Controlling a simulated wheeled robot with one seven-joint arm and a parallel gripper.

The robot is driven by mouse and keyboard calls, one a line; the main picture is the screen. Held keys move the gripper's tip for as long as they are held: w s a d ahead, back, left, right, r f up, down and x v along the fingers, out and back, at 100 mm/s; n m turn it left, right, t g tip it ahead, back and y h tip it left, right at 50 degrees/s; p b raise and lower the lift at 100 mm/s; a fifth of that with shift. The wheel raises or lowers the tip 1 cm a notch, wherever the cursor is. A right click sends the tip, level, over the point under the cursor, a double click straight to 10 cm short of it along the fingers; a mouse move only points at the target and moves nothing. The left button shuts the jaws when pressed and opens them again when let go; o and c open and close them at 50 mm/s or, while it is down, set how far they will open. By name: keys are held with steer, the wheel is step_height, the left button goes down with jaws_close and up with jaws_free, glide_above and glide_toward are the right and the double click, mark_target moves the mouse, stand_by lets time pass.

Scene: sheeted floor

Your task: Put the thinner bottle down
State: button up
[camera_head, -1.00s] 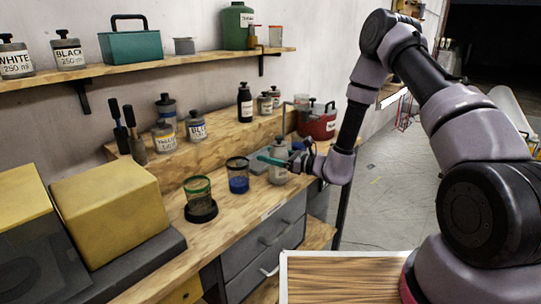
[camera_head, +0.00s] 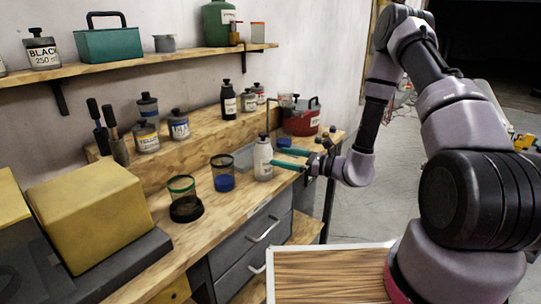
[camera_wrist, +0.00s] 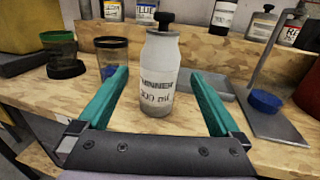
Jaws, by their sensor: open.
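The thinner bottle (camera_head: 263,160) is a pale bottle with a black cap, standing upright on the wooden workbench (camera_head: 232,203). In the wrist view the thinner bottle (camera_wrist: 160,75) shows its label facing me, and its base rests on the bench top. My gripper (camera_head: 277,156) is open, just right of the bottle in the head view. In the wrist view my gripper's (camera_wrist: 159,74) teal fingers are spread wide on either side of the bottle in the picture, with clear gaps to it. Nothing is held.
A blue-filled cup (camera_head: 222,174) and a green-rimmed cup (camera_head: 183,196) stand left of the bottle. A metal stand (camera_wrist: 282,124) with a blue lid (camera_wrist: 265,101) is to its right. A red pot (camera_head: 299,122) and several paint bottles are behind. Open floor lies right.

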steer(key=s+d+r+n+g+h, duration=0.1)
steer(key=s+r+n+g+h, duration=0.1)
steer(key=s+r+n+g, duration=0.55)
steer(key=s+d+r+n+g+h, duration=0.15)
steer(key=s+r+n, duration=0.4)
steer(key=r, duration=0.55)
steer(key=s+d+r+n+t+h, duration=0.3)
steer(key=s+d+r+t+h, duration=0.1)
steer(key=d+r, duration=0.3)
steer(key=s+d+r+n+t+h, duration=0.2)
steer(key=s+d+r+t+h, duration=0.2)
steer(key=d+r+h, duration=0.3)
steer(key=shift+s+d+r+n+t, duration=0.3)
steer(key=shift+s+d+n, duration=0.1)
steer(key=shift+s+d, duration=0.55)
steer(key=shift+w+d, duration=0.1)
steer(key=shift+w, duration=0.05)
